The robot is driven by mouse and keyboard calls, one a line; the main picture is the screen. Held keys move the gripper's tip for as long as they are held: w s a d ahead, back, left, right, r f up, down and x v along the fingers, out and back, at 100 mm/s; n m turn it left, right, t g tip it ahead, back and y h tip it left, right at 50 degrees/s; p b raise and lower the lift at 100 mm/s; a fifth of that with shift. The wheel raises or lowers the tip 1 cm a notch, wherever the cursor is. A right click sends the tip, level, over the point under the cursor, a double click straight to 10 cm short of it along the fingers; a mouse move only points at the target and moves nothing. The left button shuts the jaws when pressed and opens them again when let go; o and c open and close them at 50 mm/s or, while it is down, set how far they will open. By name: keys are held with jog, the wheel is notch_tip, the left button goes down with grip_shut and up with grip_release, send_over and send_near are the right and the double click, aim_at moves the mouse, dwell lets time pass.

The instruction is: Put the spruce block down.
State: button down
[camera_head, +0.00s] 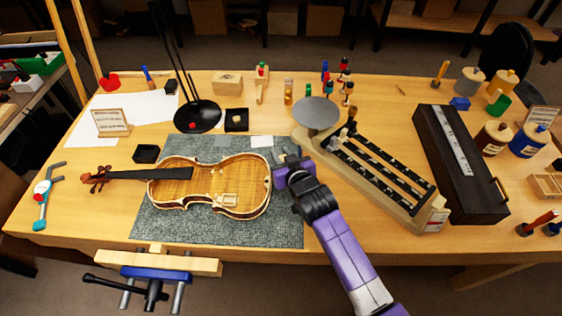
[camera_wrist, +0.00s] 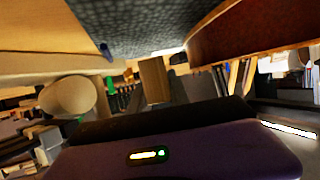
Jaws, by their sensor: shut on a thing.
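My gripper (camera_head: 284,164) is just right of the open violin body (camera_head: 215,180), over the right edge of the grey mat (camera_head: 285,230). In the wrist view, a small tan wooden block (camera_wrist: 155,80), which looks like the spruce block, stands out from the dark front of my gripper, and the jaws are shut on it. In the head view my gripper hides the block. The wrist view is tilted, with the mat (camera_wrist: 140,25) at the top and the reddish violin side (camera_wrist: 250,40) at the right. I cannot tell whether the block touches anything below.
A round grey plate (camera_head: 317,112) and a long slotted wooden rack (camera_head: 385,175) stand right of my gripper. A long black case (camera_head: 455,165) lies farther right. A black lamp base (camera_head: 198,116) is behind the violin. Mat in front of the violin is bare.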

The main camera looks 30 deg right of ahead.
jog(key=shift+f, duration=1.7)
jog(key=shift+f, duration=0.1)
jog(key=shift+f, duration=0.15)
jog(key=c, duration=1.5)
grip_release()
jog(key=shift+r, duration=0.2)
